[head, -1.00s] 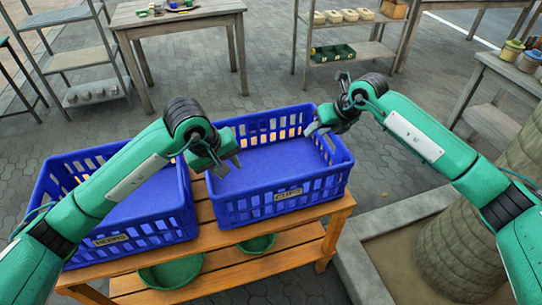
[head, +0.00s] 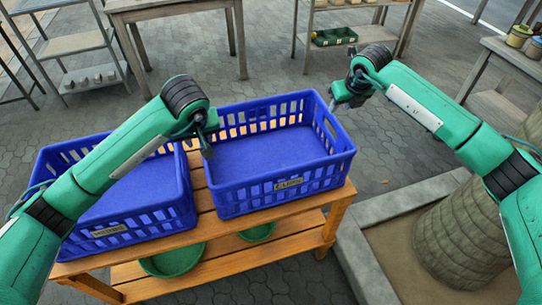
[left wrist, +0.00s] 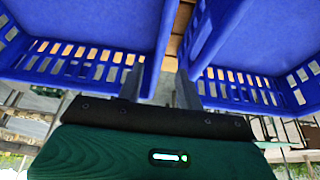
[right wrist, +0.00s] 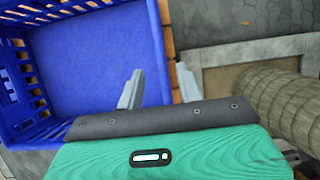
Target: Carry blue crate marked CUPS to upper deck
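The blue crate with the CUPS label (head: 289,184) stands upright and empty on the right of a wooden two-level stand (head: 205,223). My left gripper (head: 207,140) is open, pointing down by this crate's left wall, near the gap between the two crates; its fingers also show in the left wrist view (left wrist: 160,88). My right gripper (head: 343,100) is open at the crate's right wall. In the right wrist view, its fingers (right wrist: 158,88) lie on either side of that wall, one over the inside and one outside. Whether either gripper touches the crate cannot be told.
A second blue crate (head: 110,231) stands close on the left; its label is unreadable. Green bowls (head: 172,260) sit on the stand's lower level. A stone-edged bed (head: 352,252) with a thick trunk-like column (head: 460,245) is at right. Tables and a grey shelf (head: 78,47) stand behind, across open paving.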

